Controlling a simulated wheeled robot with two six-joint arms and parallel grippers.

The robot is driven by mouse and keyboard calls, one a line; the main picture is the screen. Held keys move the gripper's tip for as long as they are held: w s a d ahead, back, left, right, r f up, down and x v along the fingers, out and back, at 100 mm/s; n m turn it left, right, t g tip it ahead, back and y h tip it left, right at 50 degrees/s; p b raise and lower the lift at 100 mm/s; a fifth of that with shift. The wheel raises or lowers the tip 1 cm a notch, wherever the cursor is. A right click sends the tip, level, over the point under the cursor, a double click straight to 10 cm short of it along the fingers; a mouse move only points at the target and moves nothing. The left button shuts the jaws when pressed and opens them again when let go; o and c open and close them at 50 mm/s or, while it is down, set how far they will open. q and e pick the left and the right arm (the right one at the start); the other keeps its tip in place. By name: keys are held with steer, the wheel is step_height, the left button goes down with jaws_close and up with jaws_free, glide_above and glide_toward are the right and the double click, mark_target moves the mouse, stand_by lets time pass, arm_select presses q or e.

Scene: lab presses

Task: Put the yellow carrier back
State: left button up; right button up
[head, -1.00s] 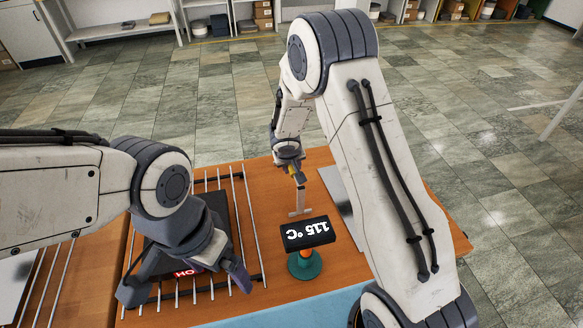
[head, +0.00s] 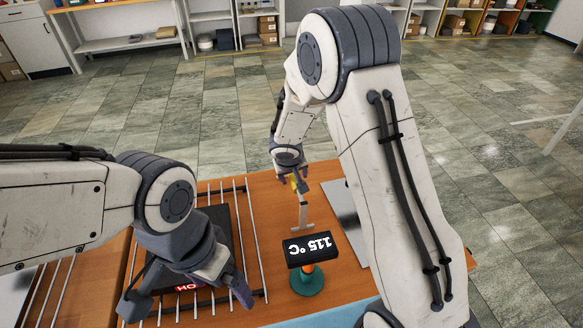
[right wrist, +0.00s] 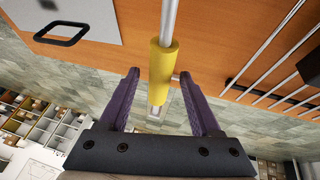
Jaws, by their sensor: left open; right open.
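The yellow carrier shows in the right wrist view as a yellow sleeve (right wrist: 163,68) on a pale metal rod. My right gripper (right wrist: 160,82) is open, with its purple fingers on either side of the sleeve and visible gaps between. In the head view the carrier's yellow part (head: 294,184) is small and partly hidden by my right gripper (head: 299,185). A thin metal piece with a crossbar foot (head: 305,227) shows just below it, over the wooden table. My left gripper (head: 187,299) is open and empty above the rod rack, near a black block with a red "HOT" label (head: 192,287).
A 115 °C display (head: 309,248) on a green round base (head: 307,283) stands near the crossbar foot. A metal plate (head: 345,212) lies to its right, partly behind my right arm. The rod rack (head: 258,240) covers the table's left part. Shelves stand far behind.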

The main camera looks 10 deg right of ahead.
steer(key=s+a+r+n+g, duration=0.1)
steer(key=s+a+r, duration=0.2)
steer(key=s+r, duration=0.45)
steer(key=s+a+r+n+g, duration=0.1)
steer(key=s+a+r+n, duration=0.1)
steer(key=s+a+r, duration=0.5)
steer(key=s+n+g+y, duration=0.2)
steer(key=s+n+y, duration=0.1)
steer(key=s, duration=1.6)
steer(key=shift+a+r+n+g+p, duration=0.25)
steer(key=shift+r+n+g+p, duration=0.15)
steer(key=shift+n, duration=0.1)
